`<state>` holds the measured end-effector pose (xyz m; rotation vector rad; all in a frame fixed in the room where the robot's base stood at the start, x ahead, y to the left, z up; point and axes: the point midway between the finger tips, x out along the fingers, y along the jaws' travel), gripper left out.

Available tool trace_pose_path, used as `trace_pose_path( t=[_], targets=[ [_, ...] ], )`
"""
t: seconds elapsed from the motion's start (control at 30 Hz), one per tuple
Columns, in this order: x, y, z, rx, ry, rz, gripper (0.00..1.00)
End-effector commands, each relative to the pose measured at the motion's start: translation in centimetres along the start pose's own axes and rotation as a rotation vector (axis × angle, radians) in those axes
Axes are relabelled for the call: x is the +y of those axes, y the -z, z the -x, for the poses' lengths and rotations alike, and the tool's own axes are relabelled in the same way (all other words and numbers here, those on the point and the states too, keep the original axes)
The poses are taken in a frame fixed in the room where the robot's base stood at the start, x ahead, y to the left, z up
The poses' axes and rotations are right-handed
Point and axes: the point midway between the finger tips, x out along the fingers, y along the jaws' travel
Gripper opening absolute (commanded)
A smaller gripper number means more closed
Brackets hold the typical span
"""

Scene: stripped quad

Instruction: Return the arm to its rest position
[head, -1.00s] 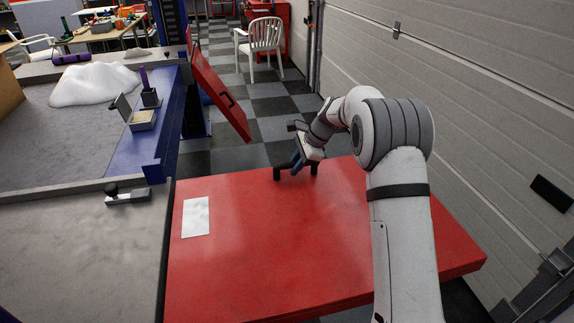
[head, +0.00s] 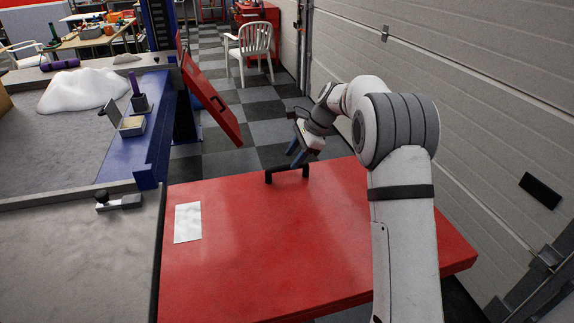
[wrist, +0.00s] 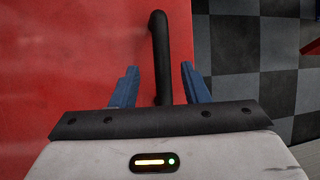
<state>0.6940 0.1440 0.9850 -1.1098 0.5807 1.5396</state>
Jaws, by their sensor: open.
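My gripper (head: 296,154) is at the far edge of the red panel (head: 255,240), just above a black handle (head: 287,173) fixed there. In the wrist view my gripper (wrist: 160,85) is open, its two blue fingers standing apart on either side of the black handle (wrist: 160,50). The fingers do not touch the handle, and nothing is held. My white and grey arm reaches forward over the right part of the panel, bent at the elbow.
A beige ribbed wall (head: 470,110) runs close along the right of my arm. A white sheet (head: 188,222) lies on the panel's left. A tilted red door (head: 211,103) hangs beyond it. A white chair (head: 253,48) stands on the checkered floor (head: 236,138) further back.

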Motion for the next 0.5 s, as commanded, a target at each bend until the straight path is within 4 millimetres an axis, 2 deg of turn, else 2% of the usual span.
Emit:
trace_pose_path(
  t=[0.1,0.2,0.5],
  targets=[
    [0.1,0.0,1.6,0.001,0.001,0.000,0.41],
    [0.1,0.0,2.2,0.001,0.000,0.000,0.41],
    [0.1,0.0,2.5,0.000,-0.001,0.000,0.41]
  ],
)
